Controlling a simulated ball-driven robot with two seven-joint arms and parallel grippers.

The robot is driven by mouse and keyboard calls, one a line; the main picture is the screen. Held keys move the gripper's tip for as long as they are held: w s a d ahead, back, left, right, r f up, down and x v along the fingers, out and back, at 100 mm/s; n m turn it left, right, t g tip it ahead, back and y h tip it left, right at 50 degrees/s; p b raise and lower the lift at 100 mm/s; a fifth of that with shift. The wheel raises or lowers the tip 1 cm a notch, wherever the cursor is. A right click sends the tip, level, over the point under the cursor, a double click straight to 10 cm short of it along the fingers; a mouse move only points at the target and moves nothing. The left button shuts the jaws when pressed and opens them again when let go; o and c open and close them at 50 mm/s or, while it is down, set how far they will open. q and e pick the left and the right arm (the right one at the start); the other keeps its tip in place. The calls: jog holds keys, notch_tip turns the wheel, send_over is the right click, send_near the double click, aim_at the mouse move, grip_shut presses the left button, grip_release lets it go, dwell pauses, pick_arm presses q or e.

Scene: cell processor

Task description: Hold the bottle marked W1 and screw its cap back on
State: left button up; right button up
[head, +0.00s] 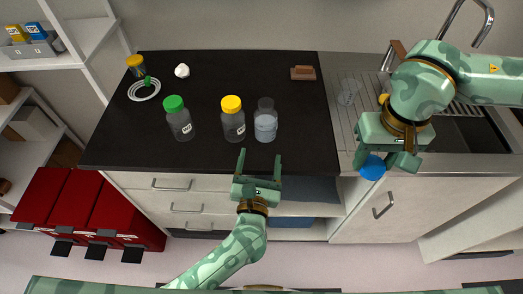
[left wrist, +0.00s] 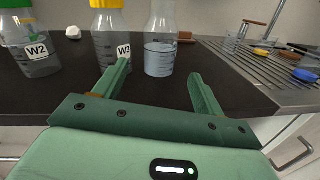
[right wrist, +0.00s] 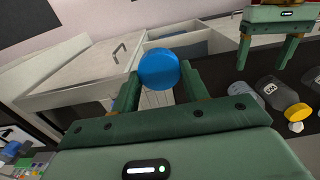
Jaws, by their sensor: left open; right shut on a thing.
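An uncapped clear bottle (head: 265,122) with pale liquid stands upright near the counter's front edge. It also shows in the left wrist view (left wrist: 160,58), and no label shows on it. My left gripper (head: 260,163) is open and empty in front of this bottle, fingers pointing toward it and apart from it. My right gripper (head: 382,165) is shut on a blue cap (head: 372,167), held in the air off the front of the sink unit. The right wrist view shows the cap (right wrist: 158,68) between the fingertips.
A yellow-capped bottle (head: 232,122) marked W3 (left wrist: 124,50) stands close left of the open bottle. A green-capped bottle (head: 178,120) marked W2 stands further left. A brown block (head: 303,73) and glass (head: 348,92) are behind. Yellow and blue items (left wrist: 305,75) lie on the drainboard.

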aim_at(266, 118)
pick_arm(q)
jog(key=w, duration=0.1)
jog(key=w+n, duration=0.1)
jog(key=w+r+n, duration=0.1)
jog(key=shift+w+d, duration=0.2)
jog(key=shift+d, duration=0.05)
jog(key=w, duration=0.7)
jog(key=w+d, duration=0.1)
jog(key=w, duration=0.3)
jog(key=shift+s, duration=0.1)
jog(key=c, duration=1.3)
jog(key=shift+o, duration=0.2)
jog(key=shift+f, duration=0.2)
pick_arm(e)
jog(key=o, duration=0.4)
jog(key=c, duration=0.4)
pick_arm(q)
jog(key=shift+s, duration=0.1)
